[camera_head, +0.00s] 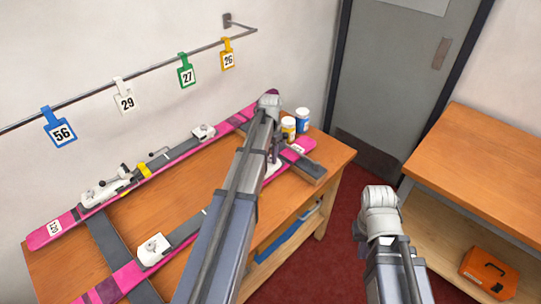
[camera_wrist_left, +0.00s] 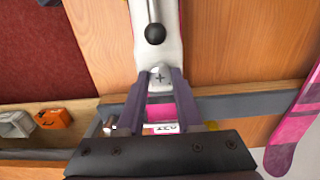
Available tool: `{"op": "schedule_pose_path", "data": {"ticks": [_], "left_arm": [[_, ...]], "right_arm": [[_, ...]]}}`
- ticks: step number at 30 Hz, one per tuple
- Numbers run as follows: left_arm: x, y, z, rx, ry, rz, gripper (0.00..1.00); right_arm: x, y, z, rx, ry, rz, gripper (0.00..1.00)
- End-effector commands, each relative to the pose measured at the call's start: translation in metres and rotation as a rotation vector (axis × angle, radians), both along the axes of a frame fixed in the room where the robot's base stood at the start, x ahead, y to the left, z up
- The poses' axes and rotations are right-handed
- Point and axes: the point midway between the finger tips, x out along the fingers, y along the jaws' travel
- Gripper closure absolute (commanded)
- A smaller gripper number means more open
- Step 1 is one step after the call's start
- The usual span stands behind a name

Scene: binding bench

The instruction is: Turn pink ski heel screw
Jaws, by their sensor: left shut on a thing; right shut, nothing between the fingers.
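The near pink ski (camera_head: 125,280) lies along the front of the bench, partly hidden behind my left arm. Its white heel piece (camera_wrist_left: 157,45) carries a black-knobbed lever and shows in the left wrist view. The pink ski heel screw (camera_wrist_left: 159,78), with a cross mark, sits at the end of this piece. My left gripper (camera_wrist_left: 160,84) has its purple fingers shut on the screw from both sides. In the head view its arm covers most of this area. A second pink ski (camera_head: 65,226) with white bindings lies along the wall.
Two small jars (camera_head: 289,127) stand at the bench's far end. A rail with numbered tags (camera_head: 125,102) runs along the wall above. At right is another wooden bench (camera_head: 480,165) with an orange case (camera_head: 490,272) below. Red floor separates the benches.

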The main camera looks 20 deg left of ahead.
Motion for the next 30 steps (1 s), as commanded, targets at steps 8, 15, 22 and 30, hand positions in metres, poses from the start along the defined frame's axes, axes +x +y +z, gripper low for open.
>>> {"op": "schedule_pose_path", "data": {"ticks": [8, 15, 22, 30], "left_arm": [[-0.0001, 0.0000, 0.0000, 0.000, 0.000, -0.015, 1.00], [0.0000, 0.0000, 0.0000, 0.000, 0.000, -0.014, 0.63], [0.0000, 0.0000, 0.0000, 0.000, 0.000, -0.013, 0.37], [0.0000, 0.0000, 0.0003, 0.000, 0.000, -0.013, 0.35]], "right_arm": [[0.0000, 0.0000, 0.0000, 0.000, 0.000, 0.000, 1.00], [0.0000, 0.0000, 0.0000, 0.000, 0.000, 0.000, 1.00], [0.0000, 0.0000, 0.0000, 0.000, 0.000, 0.000, 1.00], [0.0000, 0.0000, 0.0003, 0.000, 0.000, 0.000, 1.00]]}}
